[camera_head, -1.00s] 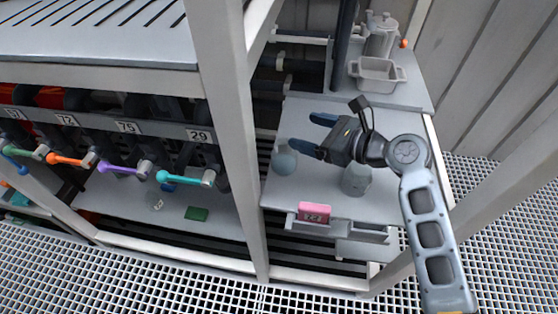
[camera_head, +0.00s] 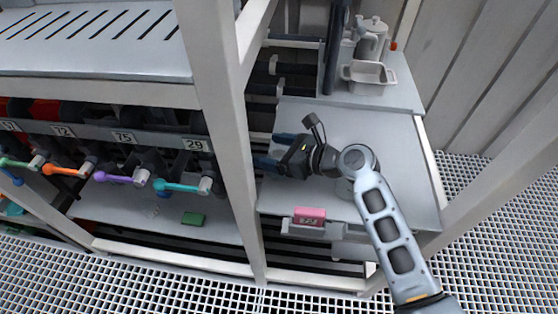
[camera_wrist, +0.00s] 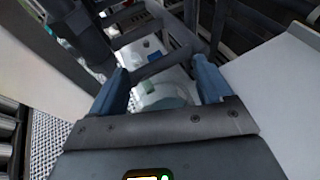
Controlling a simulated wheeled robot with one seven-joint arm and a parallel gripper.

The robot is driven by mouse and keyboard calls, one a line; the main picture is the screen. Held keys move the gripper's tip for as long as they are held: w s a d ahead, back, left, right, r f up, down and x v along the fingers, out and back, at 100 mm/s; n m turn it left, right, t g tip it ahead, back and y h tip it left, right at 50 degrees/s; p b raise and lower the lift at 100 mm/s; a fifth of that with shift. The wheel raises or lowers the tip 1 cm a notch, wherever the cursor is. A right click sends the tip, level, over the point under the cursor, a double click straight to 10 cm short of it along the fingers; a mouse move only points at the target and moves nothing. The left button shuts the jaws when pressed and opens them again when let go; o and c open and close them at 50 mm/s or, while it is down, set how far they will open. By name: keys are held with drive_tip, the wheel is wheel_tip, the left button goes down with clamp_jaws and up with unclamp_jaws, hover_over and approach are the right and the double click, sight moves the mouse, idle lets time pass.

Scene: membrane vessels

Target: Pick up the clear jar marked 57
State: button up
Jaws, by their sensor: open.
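My gripper (camera_head: 272,150) is open over the right-hand shelf, close to the upright post, its blue fingers pointing left. In the wrist view a pale, see-through rounded jar (camera_wrist: 165,97) shows between and beyond the two open fingers (camera_wrist: 163,78). I cannot tell whether the fingers are level with it, and no number is readable on it. In the head view this spot is hidden by the gripper and post.
A grey tub (camera_head: 368,77) and a lidded pot (camera_head: 373,38) stand at the back. The upright post (camera_head: 232,150) is close to the gripper. Left are coloured valve handles (camera_head: 120,179) with number plates.

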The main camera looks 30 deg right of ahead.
drive_tip(key=shift+w, duration=0.1)
drive_tip(key=c, duration=1.2)
drive_tip(key=shift+r, duration=0.15)
